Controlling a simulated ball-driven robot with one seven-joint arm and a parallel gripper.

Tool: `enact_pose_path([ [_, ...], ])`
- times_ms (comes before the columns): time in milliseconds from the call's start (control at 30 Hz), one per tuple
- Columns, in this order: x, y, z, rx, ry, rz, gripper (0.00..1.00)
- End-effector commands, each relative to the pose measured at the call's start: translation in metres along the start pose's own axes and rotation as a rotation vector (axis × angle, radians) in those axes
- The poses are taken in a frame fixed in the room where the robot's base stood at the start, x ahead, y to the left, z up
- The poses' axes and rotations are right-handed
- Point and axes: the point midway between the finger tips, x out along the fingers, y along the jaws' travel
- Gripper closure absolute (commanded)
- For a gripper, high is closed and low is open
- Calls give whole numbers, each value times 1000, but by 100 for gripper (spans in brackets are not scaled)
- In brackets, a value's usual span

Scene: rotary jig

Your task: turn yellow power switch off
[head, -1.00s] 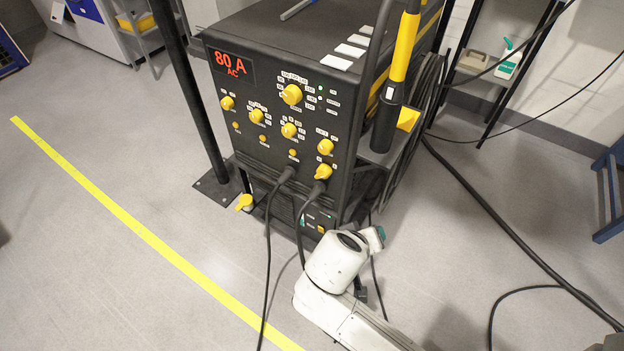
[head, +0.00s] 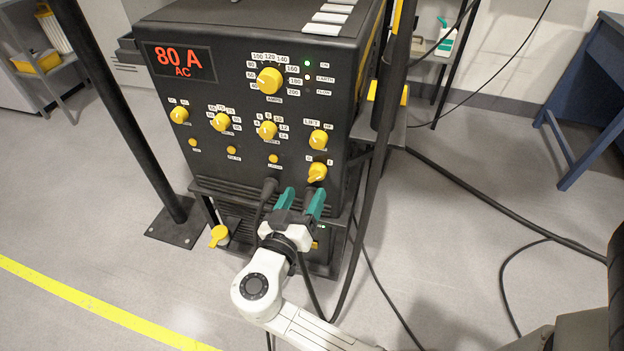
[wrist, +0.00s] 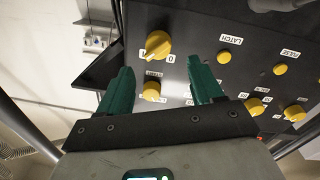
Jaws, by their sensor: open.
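The yellow power switch (head: 317,173) is a rotary knob marked 0 and 1, low on the right of the black machine's front panel. It also shows in the wrist view (wrist: 157,45), where its raised ridge slants toward the 1 mark. My gripper (head: 301,197) has green fingers and is open and empty, just below the switch in the head view. In the wrist view my gripper (wrist: 161,66) has its fingers spread to either side of the switch's line, apart from it. The switch is not between the fingertips in contact.
Other yellow knobs sit close by, including the LIFT/HF knob (head: 318,139) and the amps knob (head: 270,81). The display (head: 180,61) reads 80 A AC. Black cables (head: 356,245) hang in front and to the right. A dark post (head: 125,120) stands left.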

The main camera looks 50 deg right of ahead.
Motion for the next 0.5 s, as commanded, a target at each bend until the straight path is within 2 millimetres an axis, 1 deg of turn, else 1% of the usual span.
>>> enact_pose_path([
  [33,11,1,1,0,-2,5,34],
  [200,38,1,1,-1,-2,4,34],
  [333,54,1,1,-1,-2,3,34],
  [500,62,0,1,-2,-2,1,34],
])
